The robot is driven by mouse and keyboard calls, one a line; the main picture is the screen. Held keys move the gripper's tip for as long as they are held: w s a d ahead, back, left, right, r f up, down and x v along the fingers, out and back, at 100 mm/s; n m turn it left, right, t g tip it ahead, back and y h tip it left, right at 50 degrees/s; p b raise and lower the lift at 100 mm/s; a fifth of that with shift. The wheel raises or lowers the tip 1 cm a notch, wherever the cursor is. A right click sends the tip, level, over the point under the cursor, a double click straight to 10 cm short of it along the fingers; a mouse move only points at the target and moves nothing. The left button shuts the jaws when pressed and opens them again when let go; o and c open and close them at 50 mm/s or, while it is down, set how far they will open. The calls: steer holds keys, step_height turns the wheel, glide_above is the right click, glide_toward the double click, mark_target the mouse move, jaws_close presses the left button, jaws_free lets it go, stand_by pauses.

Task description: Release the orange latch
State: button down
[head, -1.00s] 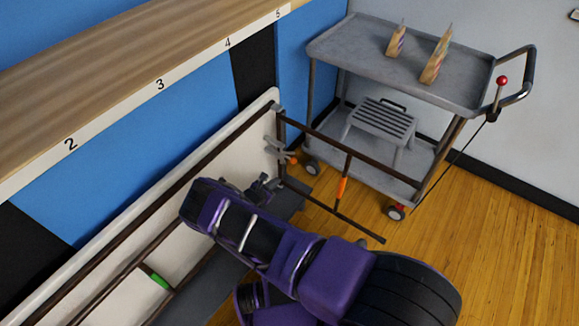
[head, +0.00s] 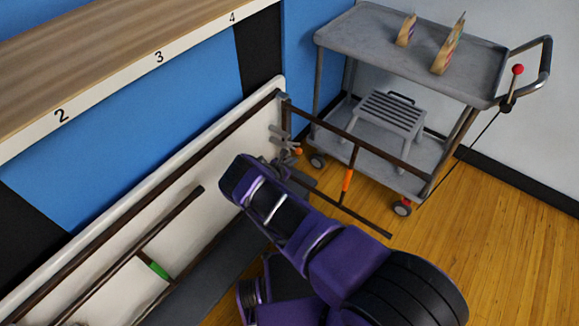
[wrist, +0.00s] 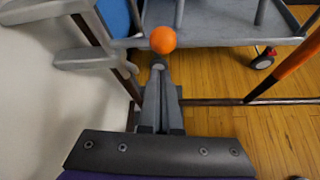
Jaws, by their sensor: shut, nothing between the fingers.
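The latch is a grey metal bracket with prongs (head: 281,138) on the post at the corner of the white panel, with an orange ball knob (head: 298,152). In the wrist view the orange knob (wrist: 163,39) stands just beyond my fingertips, and the grey prongs (wrist: 85,58) reach in from the left. My gripper (wrist: 158,68) is shut and empty, its fingers pointing at the knob. I cannot tell whether they touch it. In the head view my purple arm hides most of the gripper.
A dark barred gate with an orange sleeve (head: 347,180) extends right from the post. Behind it stands a grey cart (head: 400,45) with a step stool (head: 390,112) on its lower shelf. A numbered wooden shelf (head: 120,60) runs along the upper left. Wooden floor (head: 470,220) is clear at right.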

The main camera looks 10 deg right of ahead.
steer(key=shift+d+r, duration=0.3)
steer(key=shift+r, duration=0.65)
step_height(320, 180, up, 4)
steer(key=p, duration=0.3)
glide_toward(297, 150)
steer(key=a+f, duration=0.1)
steer(key=s+a+f, duration=0.1)
steer(key=shift+s+a+f, duration=0.2)
steer(key=shift+s+a, duration=0.1)
